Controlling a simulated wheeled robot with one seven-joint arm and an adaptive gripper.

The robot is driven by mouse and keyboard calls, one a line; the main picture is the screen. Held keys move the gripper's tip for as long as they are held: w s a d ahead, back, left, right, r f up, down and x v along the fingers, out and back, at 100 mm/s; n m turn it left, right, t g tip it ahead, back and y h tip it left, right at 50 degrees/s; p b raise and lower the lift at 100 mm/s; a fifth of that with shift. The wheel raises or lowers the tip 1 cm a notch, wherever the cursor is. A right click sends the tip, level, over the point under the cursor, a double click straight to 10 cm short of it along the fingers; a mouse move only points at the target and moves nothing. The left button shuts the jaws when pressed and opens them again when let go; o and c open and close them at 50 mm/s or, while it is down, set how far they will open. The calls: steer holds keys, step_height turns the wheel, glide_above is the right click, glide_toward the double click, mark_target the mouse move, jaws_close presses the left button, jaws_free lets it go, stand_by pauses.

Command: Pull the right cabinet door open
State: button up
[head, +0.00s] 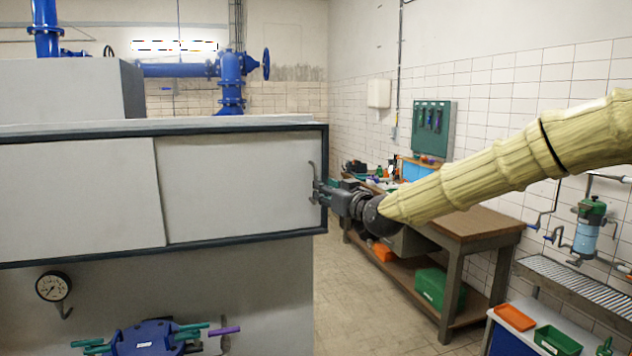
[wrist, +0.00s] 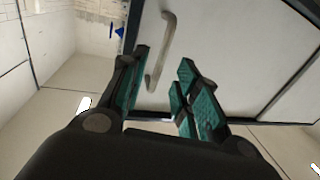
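The right cabinet door (head: 240,185) is a pale grey panel in a dark frame. It looks shut. Its bar handle (head: 312,178) is near the door's right edge; it also shows in the wrist view as a grey bent bar (wrist: 167,45). My gripper (head: 318,190) is at the handle from the right. In the wrist view, my gripper's (wrist: 163,58) teal-padded fingers are apart, with the lower part of the handle showing in the gap between them. I see no finger pressed on the bar. How deep the handle sits between the fingers is unclear.
The left cabinet panel (head: 75,200) is beside the door. Below are a pressure gauge (head: 53,287) and a blue valve body (head: 150,340). A wooden workbench (head: 470,222) stands right, behind my arm. Tiled floor (head: 350,300) is clear between cabinet and bench.

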steer(key=shift+p+x, duration=1.25)
steer(key=shift+x, duration=1.8)
jaws_close()
